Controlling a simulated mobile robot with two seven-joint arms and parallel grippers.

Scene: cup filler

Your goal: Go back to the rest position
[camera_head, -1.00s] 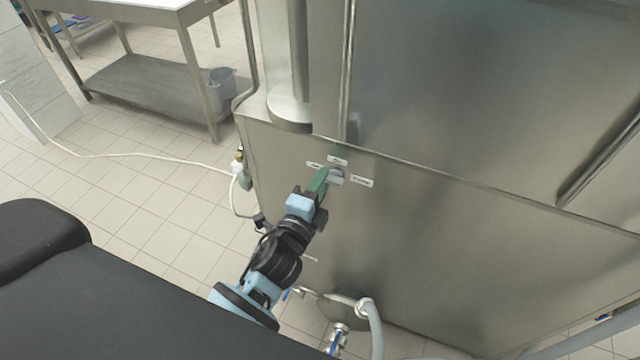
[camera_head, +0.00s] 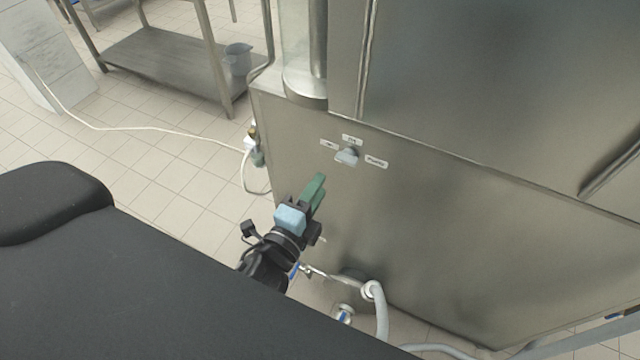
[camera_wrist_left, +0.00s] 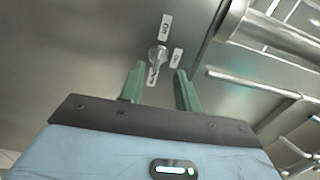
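My left gripper (camera_head: 316,192) has green fingers and a light blue body. It stands in front of the steel machine (camera_head: 300,142), below and left of the grey knob (camera_head: 347,156), apart from it. In the left wrist view the two green fingers (camera_wrist_left: 161,82) are spread with nothing between them. The knob (camera_wrist_left: 156,58) shows beyond the fingertips, with small white labels around it. My right gripper is not in view.
A steel table (camera_head: 150,58) with a grey bucket (camera_head: 237,60) stands at the back left. A white cable (camera_head: 150,130) crosses the tiled floor to the machine. A grey hose (camera_head: 381,315) and a valve lie low by the machine's front.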

